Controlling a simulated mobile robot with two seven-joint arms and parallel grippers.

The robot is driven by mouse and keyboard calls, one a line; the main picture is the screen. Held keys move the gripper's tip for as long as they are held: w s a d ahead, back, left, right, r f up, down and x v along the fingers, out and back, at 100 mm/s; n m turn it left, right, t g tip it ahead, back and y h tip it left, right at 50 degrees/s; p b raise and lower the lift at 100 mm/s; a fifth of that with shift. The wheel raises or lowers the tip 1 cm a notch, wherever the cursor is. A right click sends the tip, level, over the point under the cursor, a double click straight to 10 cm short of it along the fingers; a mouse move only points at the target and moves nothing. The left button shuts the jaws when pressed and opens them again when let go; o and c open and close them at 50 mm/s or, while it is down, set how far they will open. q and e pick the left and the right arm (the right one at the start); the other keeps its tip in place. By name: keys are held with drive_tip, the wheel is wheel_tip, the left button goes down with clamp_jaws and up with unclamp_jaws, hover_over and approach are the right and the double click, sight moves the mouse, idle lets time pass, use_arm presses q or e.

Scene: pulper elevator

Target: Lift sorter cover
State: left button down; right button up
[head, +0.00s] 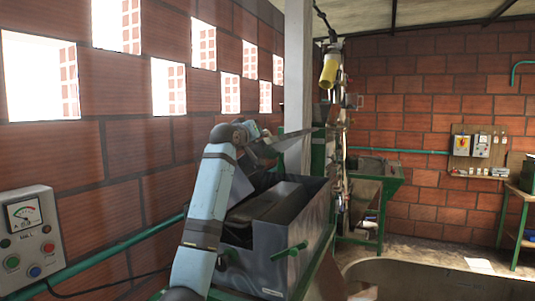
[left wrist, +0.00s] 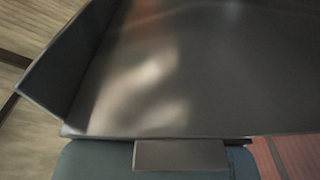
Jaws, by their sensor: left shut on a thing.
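The sorter (head: 285,235) is a grey metal box with green handles in the middle of the head view, its top open and its inside dark. In the left wrist view the cover (left wrist: 200,70) fills most of the picture, with a folded side wall at left. A finger of my left gripper (left wrist: 180,154) lies at its lower edge. My right gripper is not in view.
A control box with a dial (head: 26,235) hangs on the left brick wall. A pale post (head: 298,75) stands behind the cover. A green-framed machine (head: 375,185) stands beyond the sorter. A low basin (head: 430,278) lies at the right.

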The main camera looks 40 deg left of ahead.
use_arm(q)
drive_tip(key=shift+n, duration=0.7)
drive_tip(key=shift+s+a+r, duration=0.2)
drive_tip(key=shift+a+r, duration=0.45)
drive_tip(key=shift+a, duration=0.15)
drive_tip(key=shift+s+a+r, duration=0.15)
drive_tip(key=shift+a+r, duration=0.5)
drive_tip(key=shift+a, duration=0.1)
drive_tip(key=c, duration=1.3)
unclamp_jaws()
drive_tip(key=shift+o, duration=1)
drive_tip(key=shift+a, duration=0.15)
drive_tip(key=b+v, duration=0.4)
drive_tip(key=v, duration=1)
drive_tip(key=shift+b, duration=0.4)
drive_tip(key=shift+w, duration=0.1)
